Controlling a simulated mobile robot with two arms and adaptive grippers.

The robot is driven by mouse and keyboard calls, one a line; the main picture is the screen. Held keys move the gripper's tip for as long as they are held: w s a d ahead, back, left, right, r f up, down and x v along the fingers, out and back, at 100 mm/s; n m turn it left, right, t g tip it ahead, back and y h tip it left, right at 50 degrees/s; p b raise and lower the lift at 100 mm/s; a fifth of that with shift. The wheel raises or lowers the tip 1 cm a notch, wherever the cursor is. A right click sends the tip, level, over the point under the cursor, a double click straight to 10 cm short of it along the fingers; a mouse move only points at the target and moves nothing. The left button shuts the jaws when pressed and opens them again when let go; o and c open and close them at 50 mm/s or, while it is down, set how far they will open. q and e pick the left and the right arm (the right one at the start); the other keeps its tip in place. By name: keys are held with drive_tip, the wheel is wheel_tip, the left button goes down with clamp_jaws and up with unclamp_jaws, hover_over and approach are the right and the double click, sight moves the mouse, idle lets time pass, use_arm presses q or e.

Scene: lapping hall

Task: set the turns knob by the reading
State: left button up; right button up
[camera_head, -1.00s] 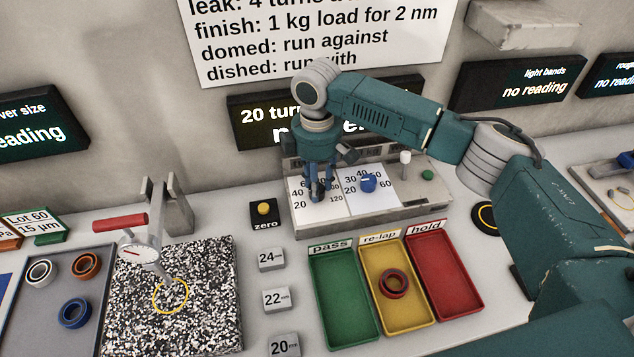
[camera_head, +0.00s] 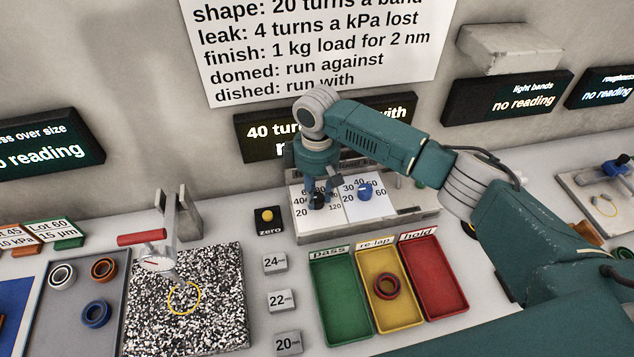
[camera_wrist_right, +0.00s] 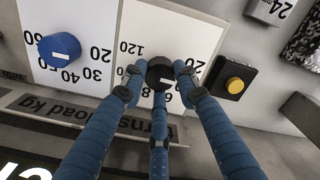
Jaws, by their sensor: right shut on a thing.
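My right gripper (camera_head: 316,198) reaches down to the control panel (camera_head: 415,222) and is shut on the black turns knob, which shows in the right wrist view (camera_wrist_right: 160,72) with three blue fingers around it. The turns display (camera_head: 262,135) behind my arm shows "40 tur… with", partly hidden. My left gripper is not in view.
A rule sign (camera_head: 320,45) hangs above. The light bands display (camera_head: 510,98) shows "no reading". A yellow zero button (camera_head: 267,215) is left of the panel. In front stand green, yellow and red trays; a dark red ring (camera_head: 387,286) lies in the yellow re-lap tray (camera_head: 405,315).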

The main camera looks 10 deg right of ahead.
sight(317, 197)
drive_tip(key=m+p, duration=0.2)
drive_tip(key=shift+r+p, duration=0.25)
drive_tip(key=shift+p, duration=0.05)
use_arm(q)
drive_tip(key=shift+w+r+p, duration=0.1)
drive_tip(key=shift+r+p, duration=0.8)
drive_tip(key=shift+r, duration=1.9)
use_arm(e)
drive_tip(key=shift+f+m, duration=0.15)
drive_tip(key=shift+m, duration=0.95)
drive_tip(key=o, duration=1.2)
drive_tip(key=shift+c, duration=0.2)
wheel_tip(317, 197, up, 12)
drive_tip(key=shift+f, duration=0.1)
